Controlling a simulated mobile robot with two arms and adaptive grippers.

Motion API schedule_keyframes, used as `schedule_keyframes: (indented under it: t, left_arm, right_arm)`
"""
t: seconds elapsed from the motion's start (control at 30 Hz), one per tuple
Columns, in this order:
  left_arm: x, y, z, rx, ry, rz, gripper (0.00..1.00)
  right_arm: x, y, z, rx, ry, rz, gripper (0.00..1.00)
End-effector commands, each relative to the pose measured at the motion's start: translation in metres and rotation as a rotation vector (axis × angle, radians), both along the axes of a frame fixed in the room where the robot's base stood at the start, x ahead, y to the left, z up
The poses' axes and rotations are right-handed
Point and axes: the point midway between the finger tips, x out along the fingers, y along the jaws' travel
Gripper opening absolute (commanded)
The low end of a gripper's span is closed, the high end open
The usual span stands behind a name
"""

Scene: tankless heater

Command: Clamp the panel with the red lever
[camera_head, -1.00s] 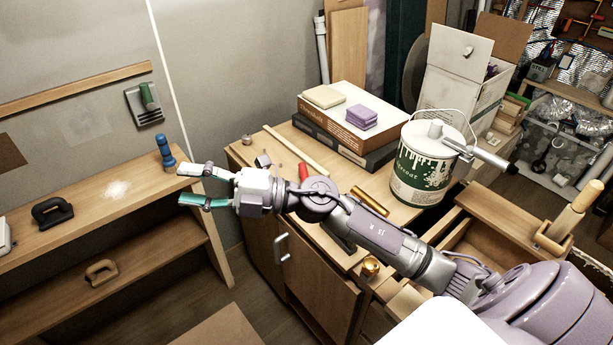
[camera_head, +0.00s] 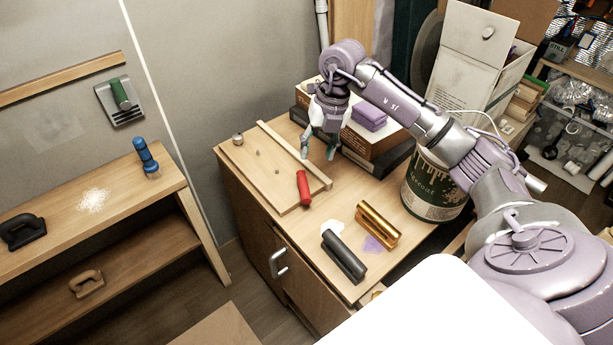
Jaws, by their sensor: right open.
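The red lever (camera_head: 304,188) shows on the cabinet top, at the near end of a flat wooden panel (camera_head: 265,172). A thin wooden strip (camera_head: 292,154) runs along the panel's far side, close to the lever. My right gripper (camera_head: 318,153) points down over the cabinet, beyond the strip and up the picture from the lever. Its two fingers are apart, with nothing between them, and clear of the lever. Whether the lever is pressed down on the panel cannot be told. My left gripper is not in view.
A black cylinder (camera_head: 344,256) and a gold cylinder (camera_head: 378,224) lie near the cabinet's front. A paint can (camera_head: 432,190) and stacked boxes (camera_head: 376,143) stand behind, close to my right arm. A small round knob (camera_head: 238,139) sits at the panel's far left corner.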

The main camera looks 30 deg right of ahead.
Motion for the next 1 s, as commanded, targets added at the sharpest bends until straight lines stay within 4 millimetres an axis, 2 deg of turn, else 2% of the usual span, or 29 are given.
schedule_keyframes:
  t: [0.2,0.3,0.37,0.43,0.6,0.67,0.77,1.0]
  left_arm:
    - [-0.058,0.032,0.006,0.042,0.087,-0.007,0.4]
    - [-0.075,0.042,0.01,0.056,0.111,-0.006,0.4]
    - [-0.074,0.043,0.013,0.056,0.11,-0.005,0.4]
    - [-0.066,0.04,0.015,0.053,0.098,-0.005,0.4]
    - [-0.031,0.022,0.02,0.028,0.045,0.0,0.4]
    - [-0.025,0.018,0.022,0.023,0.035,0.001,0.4]
    - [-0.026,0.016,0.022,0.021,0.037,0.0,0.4]
    - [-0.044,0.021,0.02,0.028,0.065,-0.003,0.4]
  right_arm:
    - [0.002,0.01,-0.041,0.005,0.006,0.003,0.51]
    - [0.004,0.014,-0.062,0.006,0.005,0.004,0.51]
    - [0.004,0.016,-0.074,0.005,0.005,0.003,0.51]
    - [0.006,0.019,-0.088,0.006,0.005,0.003,0.51]
    - [0.008,0.023,-0.112,0.006,0.002,0.004,0.51]
    - [0.009,0.023,-0.117,0.004,0.002,0.004,0.51]
    - [0.009,0.024,-0.123,0.004,-0.001,0.005,0.51]
    - [0.009,0.025,-0.125,0.004,-0.001,0.005,0.51]
